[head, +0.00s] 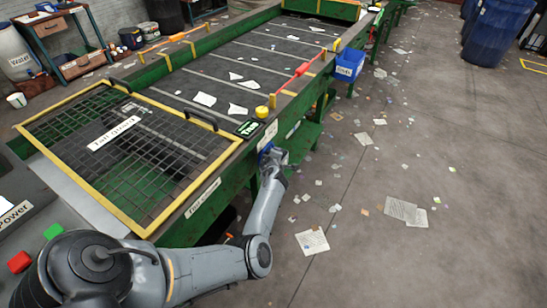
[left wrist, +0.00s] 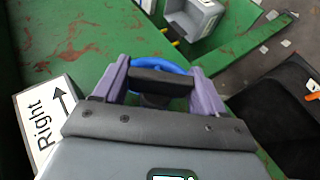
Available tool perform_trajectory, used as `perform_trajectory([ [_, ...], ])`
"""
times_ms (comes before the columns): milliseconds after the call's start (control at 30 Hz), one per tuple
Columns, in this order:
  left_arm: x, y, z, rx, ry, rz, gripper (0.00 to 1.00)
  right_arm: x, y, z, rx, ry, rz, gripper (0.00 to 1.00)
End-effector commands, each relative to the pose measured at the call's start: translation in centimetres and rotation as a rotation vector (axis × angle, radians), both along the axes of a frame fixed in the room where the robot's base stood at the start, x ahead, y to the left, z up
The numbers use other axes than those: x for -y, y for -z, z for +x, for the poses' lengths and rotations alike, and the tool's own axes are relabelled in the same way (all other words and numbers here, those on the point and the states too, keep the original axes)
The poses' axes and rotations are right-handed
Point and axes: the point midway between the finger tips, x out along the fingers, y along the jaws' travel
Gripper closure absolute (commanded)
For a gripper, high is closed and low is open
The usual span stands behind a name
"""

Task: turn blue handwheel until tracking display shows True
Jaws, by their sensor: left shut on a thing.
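The blue handwheel (head: 264,148) is on the side of the green conveyor frame, near the corner of the tail guard. In the left wrist view its blue rim (left wrist: 160,64) shows between my purple fingers. My left gripper (left wrist: 162,84) is shut on the handwheel; in the head view the gripper (head: 272,156) reaches it from below, and my wrist hides part of the wheel. The tracking display (head: 248,129) is a small dark panel above the wheel with green letters that seem to read True, though they are small. My right gripper is not in view.
A yellow-edged mesh tail guard (head: 122,145) lies left of the wheel. A white sign with "Right" and an arrow (left wrist: 47,122) is beside my gripper. Paper scraps litter the open floor at right.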

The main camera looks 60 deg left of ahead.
Motion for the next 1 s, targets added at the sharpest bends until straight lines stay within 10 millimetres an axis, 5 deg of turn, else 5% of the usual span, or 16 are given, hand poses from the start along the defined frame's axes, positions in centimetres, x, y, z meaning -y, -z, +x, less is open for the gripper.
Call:
perform_trajectory([
  [300, 0.1, 0.5, -0.1, -0.006, 0.002, -0.006, 0.60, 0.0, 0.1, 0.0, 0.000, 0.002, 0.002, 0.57],
  [333, 0.1, 0.5, -0.2, -0.007, 0.001, -0.007, 0.26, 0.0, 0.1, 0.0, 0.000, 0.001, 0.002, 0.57],
  [467, 0.1, 0.4, -0.1, -0.006, 0.001, -0.005, 0.08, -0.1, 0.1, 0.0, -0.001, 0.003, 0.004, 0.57],
  [1000, 1.4, -1.1, -0.8, -0.003, 0.002, -0.002, 0.08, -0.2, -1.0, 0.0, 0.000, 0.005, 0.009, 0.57],
])
